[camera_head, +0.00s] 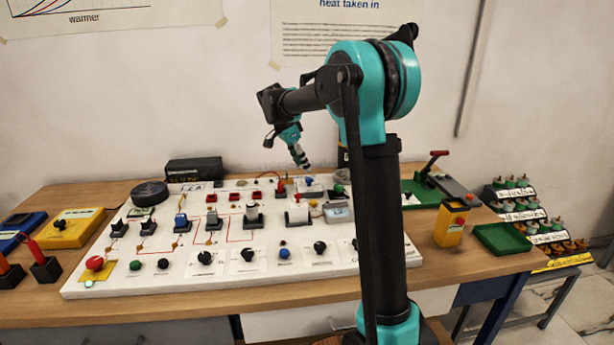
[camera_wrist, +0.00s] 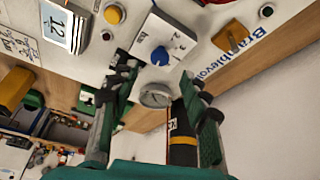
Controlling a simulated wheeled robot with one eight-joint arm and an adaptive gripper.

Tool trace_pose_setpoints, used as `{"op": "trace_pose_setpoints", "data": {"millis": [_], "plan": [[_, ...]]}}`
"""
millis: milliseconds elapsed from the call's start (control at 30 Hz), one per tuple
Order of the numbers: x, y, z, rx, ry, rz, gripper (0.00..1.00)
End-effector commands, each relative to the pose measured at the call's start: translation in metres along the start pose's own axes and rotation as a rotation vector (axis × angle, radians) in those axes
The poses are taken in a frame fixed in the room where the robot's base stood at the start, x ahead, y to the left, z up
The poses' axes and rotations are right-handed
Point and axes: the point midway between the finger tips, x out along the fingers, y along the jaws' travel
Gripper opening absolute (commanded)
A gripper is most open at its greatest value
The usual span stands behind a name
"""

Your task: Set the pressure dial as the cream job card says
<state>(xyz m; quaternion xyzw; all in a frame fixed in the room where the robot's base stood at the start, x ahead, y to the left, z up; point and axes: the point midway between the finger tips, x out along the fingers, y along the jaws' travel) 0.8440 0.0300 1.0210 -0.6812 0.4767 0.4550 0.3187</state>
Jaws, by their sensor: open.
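A blue knob (camera_wrist: 160,55) on a white plate with dark marks is in the middle of the wrist view. It also shows in the head view (camera_head: 309,181) at the back of the white panel (camera_head: 190,270). A round grey-faced gauge (camera_wrist: 156,95) is beside it. I cannot tell for sure which control is the pressure dial. My gripper (camera_head: 304,163) is open and empty above the back of the panel. In the wrist view its fingers (camera_wrist: 158,76) are spread to either side of the knob and gauge, apart from the knob. No card is clearly identifiable as the cream job card.
Several other knobs, switches and a red button (camera_head: 95,263) crowd the panel. A black box (camera_head: 194,169) stands behind it. A yellow box (camera_head: 450,227) and green tray (camera_head: 502,238) are at the right. A numbered display (camera_wrist: 65,24) is left of the knob in the wrist view.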

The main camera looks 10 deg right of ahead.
Motion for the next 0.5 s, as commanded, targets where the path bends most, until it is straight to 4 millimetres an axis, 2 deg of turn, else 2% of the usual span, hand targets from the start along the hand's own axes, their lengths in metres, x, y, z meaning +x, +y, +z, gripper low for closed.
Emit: {"op": "trace_pose_setpoints", "data": {"millis": [33, 200, 333, 500], "plan": [[0.011, 0.0, -0.001, 0.002, 0.0, 0.001, 0.46], [0.038, 0.0, 0.0, 0.0, 0.0, 0.001, 0.46], [0.051, 0.0, 0.0, 0.001, 0.0, 0.001, 0.46], [0.058, 0.0, 0.0, 0.001, 0.0, 0.001, 0.46]]}}
